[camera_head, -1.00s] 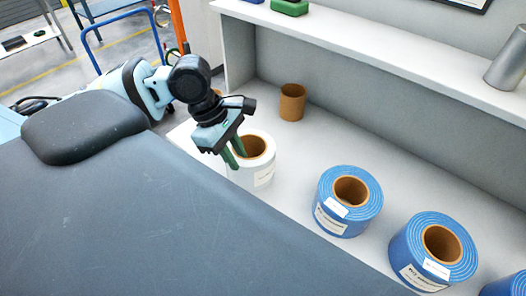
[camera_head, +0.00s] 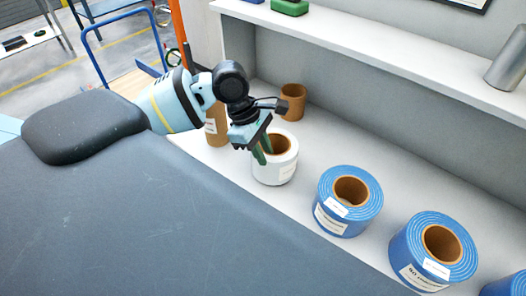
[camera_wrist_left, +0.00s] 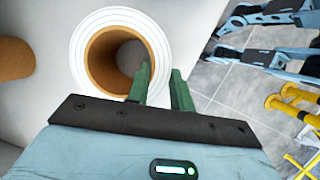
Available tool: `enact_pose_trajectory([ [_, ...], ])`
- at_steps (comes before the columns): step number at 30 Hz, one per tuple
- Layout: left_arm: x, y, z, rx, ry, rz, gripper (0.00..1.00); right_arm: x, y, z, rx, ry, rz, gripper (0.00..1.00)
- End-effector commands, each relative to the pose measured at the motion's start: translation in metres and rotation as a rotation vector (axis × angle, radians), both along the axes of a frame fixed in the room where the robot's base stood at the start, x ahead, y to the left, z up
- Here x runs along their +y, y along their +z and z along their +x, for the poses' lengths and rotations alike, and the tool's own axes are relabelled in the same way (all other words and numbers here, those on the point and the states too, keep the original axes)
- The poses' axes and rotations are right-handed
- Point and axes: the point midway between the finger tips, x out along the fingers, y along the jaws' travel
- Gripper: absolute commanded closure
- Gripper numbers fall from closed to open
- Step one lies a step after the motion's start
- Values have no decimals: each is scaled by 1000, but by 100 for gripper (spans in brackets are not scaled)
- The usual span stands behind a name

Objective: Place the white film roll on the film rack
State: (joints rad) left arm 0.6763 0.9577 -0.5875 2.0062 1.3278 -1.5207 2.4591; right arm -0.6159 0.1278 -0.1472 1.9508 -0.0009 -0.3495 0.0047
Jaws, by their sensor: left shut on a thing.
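The white film roll (camera_head: 275,172) has a brown cardboard core and stands upright over the grey-white shelf surface. I cannot tell whether it touches the shelf. My left gripper (camera_head: 262,152) is shut on the roll's wall from its near left side. In the left wrist view, the white film roll (camera_wrist_left: 157,38) shows end-on, with one green finger of the gripper (camera_wrist_left: 161,85) at the core opening and the other outside the roll. My right gripper is out of view. I cannot make out a film rack for certain.
Two blue rolls (camera_head: 370,215) (camera_head: 460,265) stand to the right, with part of another at the corner. A brown core (camera_head: 293,103) stands behind the white roll, and a labelled brown cylinder (camera_head: 214,136) to its left. An upper shelf (camera_head: 390,58) overhangs the back.

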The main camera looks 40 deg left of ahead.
Motion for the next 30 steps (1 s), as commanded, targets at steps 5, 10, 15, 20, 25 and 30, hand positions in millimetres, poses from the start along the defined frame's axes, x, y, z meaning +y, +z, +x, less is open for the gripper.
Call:
enact_pose_trajectory([
  [5,0,-6,1,-9,0,-2,100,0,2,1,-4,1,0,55],
  [10,0,-8,0,-2,0,0,70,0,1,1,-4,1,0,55],
  [15,0,-8,0,-2,0,-1,56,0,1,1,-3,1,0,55],
  [20,0,-8,0,-2,0,-1,56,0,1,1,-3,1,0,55],
  [25,3,-2,0,-4,1,1,56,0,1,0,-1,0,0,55],
  [30,12,21,-2,-5,1,1,56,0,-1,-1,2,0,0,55],
])
